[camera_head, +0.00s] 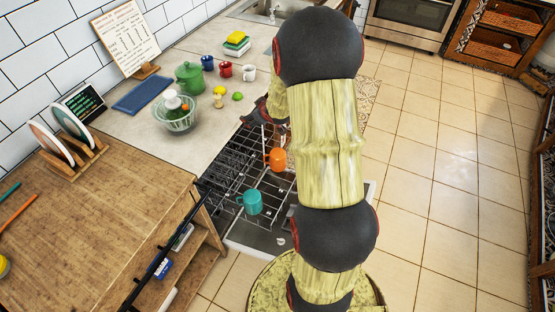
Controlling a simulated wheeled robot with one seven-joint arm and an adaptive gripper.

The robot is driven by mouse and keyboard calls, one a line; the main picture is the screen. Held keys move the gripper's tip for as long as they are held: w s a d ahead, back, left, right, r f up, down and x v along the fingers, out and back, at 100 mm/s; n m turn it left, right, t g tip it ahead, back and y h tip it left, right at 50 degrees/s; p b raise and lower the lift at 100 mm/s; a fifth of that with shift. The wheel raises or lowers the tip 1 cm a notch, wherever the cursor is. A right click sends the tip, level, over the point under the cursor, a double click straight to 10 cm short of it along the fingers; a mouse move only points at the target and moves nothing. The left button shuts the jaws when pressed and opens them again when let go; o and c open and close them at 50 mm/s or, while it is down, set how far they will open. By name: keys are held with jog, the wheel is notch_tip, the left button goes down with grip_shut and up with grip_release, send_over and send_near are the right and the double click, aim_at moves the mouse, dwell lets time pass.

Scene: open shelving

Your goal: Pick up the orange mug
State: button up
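The orange mug (276,159) sits in the wire rack (232,172) of an open dishwasher, left of my arm. Part of its right side is close to my arm's outline. My gripper (258,116) shows only in part beyond my arm, above and slightly left of the mug in the picture. It appears apart from the mug. My arm hides much of the gripper, so whether its fingers are open or shut is unclear.
A teal mug (251,202) sits in the rack nearer to me. The counter behind holds a glass bowl (175,113), a green pot (190,77) and small mugs. A wooden counter (110,215) stands at left. The tiled floor at right is clear.

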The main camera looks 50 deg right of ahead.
jog(key=s+d+f, duration=0.2)
jog(key=d+f, duration=0.3)
jog(key=f, duration=0.3)
jog(key=t+y, duration=0.1)
jog(key=t, duration=0.1)
send_over(282, 156)
jog(key=w, duration=0.2)
notch_tip(282, 156, down, 8)
jog(key=s+f, duration=0.1)
jog(key=f, duration=0.2)
jog(key=s+f+t, duration=0.1)
jog(key=s+f, duration=0.1)
jog(key=f, duration=0.1)
jog(key=s+f+m+t+y, duration=0.1)
jog(key=s+f, duration=0.1)
jog(key=f, duration=0.2)
jog(key=shift+s+a, duration=0.2)
jog(key=shift+a, duration=0.1)
jog(key=b+x, duration=0.1)
jog(key=x, duration=0.3)
jog(key=b+x, duration=0.1)
jog(key=x, duration=0.2)
jog(key=shift+s+a+f+b, duration=0.15)
jog(key=shift+a+f+b, duration=0.1)
jog(key=shift+b, duration=0.1)
jog(key=shift+r, duration=0.1)
jog(key=shift+c, duration=1.1)
jog(key=c, duration=1.3)
jog(key=shift+c, duration=0.2)
